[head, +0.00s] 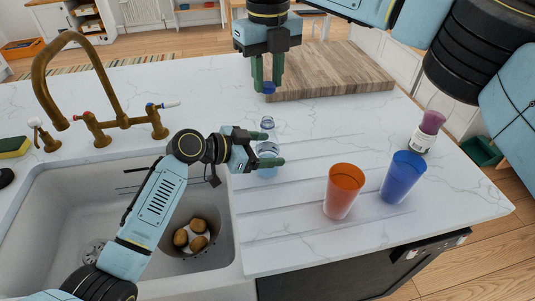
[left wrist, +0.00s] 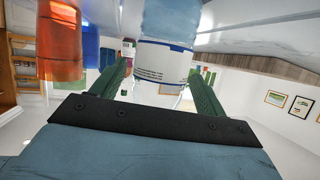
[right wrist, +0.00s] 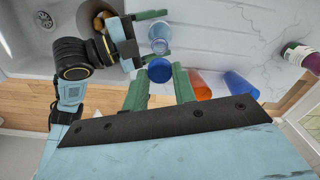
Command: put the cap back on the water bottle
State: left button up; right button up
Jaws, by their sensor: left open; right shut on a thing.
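The clear water bottle (head: 267,149) stands upright and uncapped on the counter right of the sink. My left gripper (head: 270,151) is open with its fingers at either side of the bottle; the left wrist view shows the bottle's label (left wrist: 163,64) between the fingers (left wrist: 160,85). My right gripper (head: 267,83) is above and behind the bottle, pointing down, shut on the blue cap (head: 268,88). In the right wrist view the cap (right wrist: 160,70) sits between the fingertips (right wrist: 160,78), apart from the bottle (right wrist: 159,38).
An orange cup (head: 343,190) and a blue cup (head: 403,177) stand on the counter to the right, with a purple-filled container (head: 428,128) beyond. A wooden board (head: 335,72) lies at the back. The sink (head: 60,245) and brass faucet (head: 90,110) are at left.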

pick_arm(q)
jog(key=shift+x, duration=1.1)
jog(key=shift+c, duration=0.4)
jog(key=c, duration=1.4)
